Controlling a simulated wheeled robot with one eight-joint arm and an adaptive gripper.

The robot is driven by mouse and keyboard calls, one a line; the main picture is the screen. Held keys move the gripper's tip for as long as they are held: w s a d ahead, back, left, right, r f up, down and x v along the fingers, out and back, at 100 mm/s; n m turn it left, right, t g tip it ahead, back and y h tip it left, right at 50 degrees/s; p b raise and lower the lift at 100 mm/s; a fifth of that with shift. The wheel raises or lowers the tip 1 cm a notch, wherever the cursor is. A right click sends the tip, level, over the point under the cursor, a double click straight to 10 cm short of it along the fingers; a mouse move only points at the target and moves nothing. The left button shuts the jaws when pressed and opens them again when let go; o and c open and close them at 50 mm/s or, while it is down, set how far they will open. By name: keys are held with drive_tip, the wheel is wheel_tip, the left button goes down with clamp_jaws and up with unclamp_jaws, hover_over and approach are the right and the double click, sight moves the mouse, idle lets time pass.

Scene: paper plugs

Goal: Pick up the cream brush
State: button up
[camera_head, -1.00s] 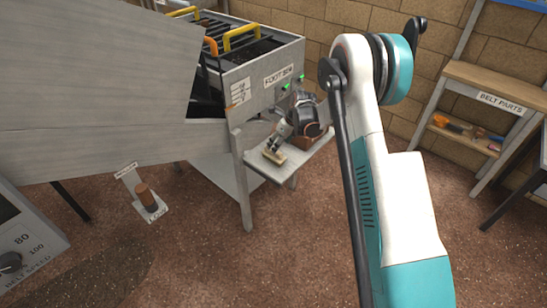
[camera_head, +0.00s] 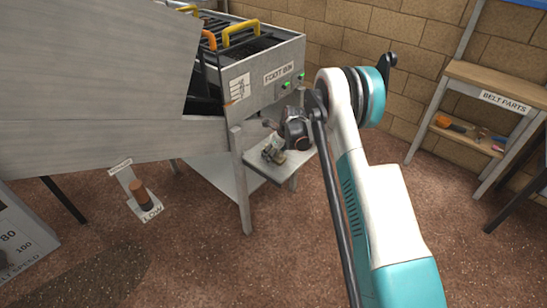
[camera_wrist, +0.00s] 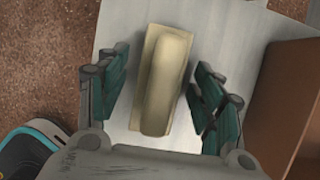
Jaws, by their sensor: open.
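The cream brush (camera_wrist: 166,80) lies on a light grey shelf (camera_wrist: 222,22) in the wrist view, its long side running away from me. My gripper (camera_wrist: 157,85) is open, with one teal-padded finger on each side of the brush and a gap on both sides. In the head view my gripper (camera_head: 275,152) is over the low shelf (camera_head: 262,172) under the machine and hides most of the brush. I cannot tell the exact height of the fingers above the shelf.
A brown block (camera_wrist: 288,100) stands on the shelf to the right of my gripper in the wrist view. A machine leg (camera_head: 241,190) rises at the shelf's left in the head view. A belt parts bench (camera_head: 490,85) stands at the right. The floor between is clear.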

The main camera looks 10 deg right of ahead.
drive_tip(key=shift+r, duration=0.1)
drive_tip(key=c, duration=1.2)
wheel_tip(320, 180, up, 20)
drive_tip(key=p, duration=0.6)
drive_tip(key=o, duration=0.5)
drive_tip(key=c, duration=0.3)
drive_tip(key=shift+s, duration=0.1)
